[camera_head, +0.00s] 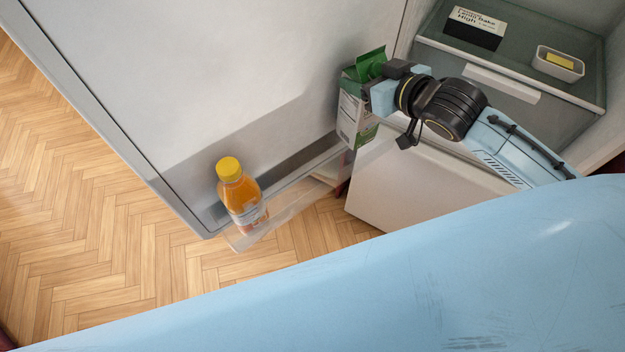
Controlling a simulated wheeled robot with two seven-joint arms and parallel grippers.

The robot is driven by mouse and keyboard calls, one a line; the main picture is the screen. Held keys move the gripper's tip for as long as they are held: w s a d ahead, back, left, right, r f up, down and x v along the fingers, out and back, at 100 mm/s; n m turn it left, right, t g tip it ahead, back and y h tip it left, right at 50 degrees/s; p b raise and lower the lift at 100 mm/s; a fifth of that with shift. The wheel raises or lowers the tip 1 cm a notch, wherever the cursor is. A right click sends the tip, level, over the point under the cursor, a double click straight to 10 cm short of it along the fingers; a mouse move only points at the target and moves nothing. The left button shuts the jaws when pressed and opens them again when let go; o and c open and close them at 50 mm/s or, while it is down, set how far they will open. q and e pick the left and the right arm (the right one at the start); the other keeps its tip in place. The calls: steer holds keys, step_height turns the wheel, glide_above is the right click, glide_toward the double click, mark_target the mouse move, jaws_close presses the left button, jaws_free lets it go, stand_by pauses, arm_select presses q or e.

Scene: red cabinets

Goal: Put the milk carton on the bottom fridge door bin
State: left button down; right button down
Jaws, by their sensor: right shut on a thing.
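The milk carton (350,112), white with a green gabled top, is upright in the head view at the inner right end of the fridge door. My right gripper (380,90) is shut on its upper part from the right. The clear bottom door bin (285,208) runs along the door's lower edge. The carton's base is over or at the bin's right end; I cannot tell whether it touches the bin. My left gripper is not in view.
An orange juice bottle (242,195) with a yellow cap stands at the bin's left end. The middle of the bin is clear. The open fridge door (220,80) is on the left. A glass shelf (510,65) holds a black-and-white box (474,28) and a white tub (558,64). A white drawer front (420,185) is below.

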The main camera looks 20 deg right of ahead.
mark_target(382, 60)
steer(key=d, duration=0.1)
steer(key=w+d+r, duration=0.1)
steer(key=d, duration=0.1)
steer(key=shift+w+r+n+y, duration=0.2)
steer(key=shift+w+n+y, duration=0.1)
steer(key=shift+y, duration=0.1)
steer(key=shift+w+d+r, duration=0.1)
steer(key=shift+d+r, duration=0.05)
steer(key=shift+d, duration=0.1)
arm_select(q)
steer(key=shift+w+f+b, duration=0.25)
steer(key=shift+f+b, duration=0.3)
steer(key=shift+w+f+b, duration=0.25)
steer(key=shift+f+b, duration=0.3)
arm_select(e)
step_height(382, 60, down, 10)
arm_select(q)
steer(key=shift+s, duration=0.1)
arm_select(e)
steer(key=shift+c, duration=1.6)
jaws_free()
steer(key=shift+f, duration=0.3)
arm_select(q)
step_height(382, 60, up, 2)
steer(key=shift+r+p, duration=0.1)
steer(key=shift+p, duration=1)
arm_select(e)
steer(key=v, duration=1.2)
steer(key=shift+r, duration=0.25)
